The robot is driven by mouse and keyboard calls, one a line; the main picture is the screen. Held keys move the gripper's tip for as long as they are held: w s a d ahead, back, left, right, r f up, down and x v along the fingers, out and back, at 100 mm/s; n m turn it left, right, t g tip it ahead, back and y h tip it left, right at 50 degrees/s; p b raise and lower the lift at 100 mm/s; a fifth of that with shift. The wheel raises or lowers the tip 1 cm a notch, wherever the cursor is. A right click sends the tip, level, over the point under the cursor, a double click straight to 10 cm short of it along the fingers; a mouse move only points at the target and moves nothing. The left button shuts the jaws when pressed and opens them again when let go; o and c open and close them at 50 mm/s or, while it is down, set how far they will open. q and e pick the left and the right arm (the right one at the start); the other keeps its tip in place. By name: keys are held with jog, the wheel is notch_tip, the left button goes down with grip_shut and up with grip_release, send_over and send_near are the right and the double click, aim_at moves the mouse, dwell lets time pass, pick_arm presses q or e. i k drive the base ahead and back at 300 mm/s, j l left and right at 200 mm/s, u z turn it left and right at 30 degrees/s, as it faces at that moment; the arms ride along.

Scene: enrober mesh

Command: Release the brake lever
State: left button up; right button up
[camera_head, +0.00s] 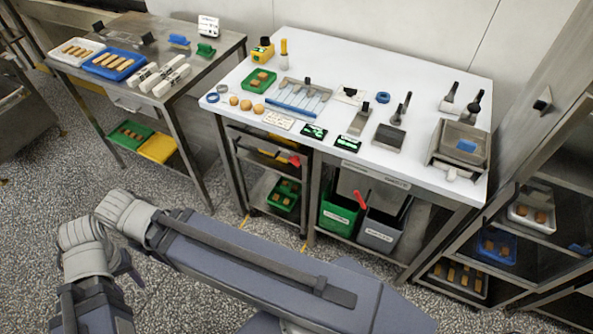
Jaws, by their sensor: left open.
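Two red handle-like parts show under the white-topped table. One red lever (295,160) is at the upper right of a steel trolley (262,158). Another red lever (361,200) stands tilted by the green and grey bins. I cannot tell from the picture which one is the brake lever. My left arm spans the lower left, folded at its elbow. My left gripper (126,265) is low at the left, far from both levers; its jaws hardly show, and nothing is seen in them. My right gripper is not in view.
The white-topped table (345,70) carries trays, tools and small scales. A steel side table (190,55) with trays is at the left. A green bin (335,220) and a grey bin (377,232) stand underneath. A steel rack (535,255) is at right. Speckled floor lies clear in front.

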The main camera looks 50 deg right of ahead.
aim_at(295, 159)
jog(key=z, duration=1.7)
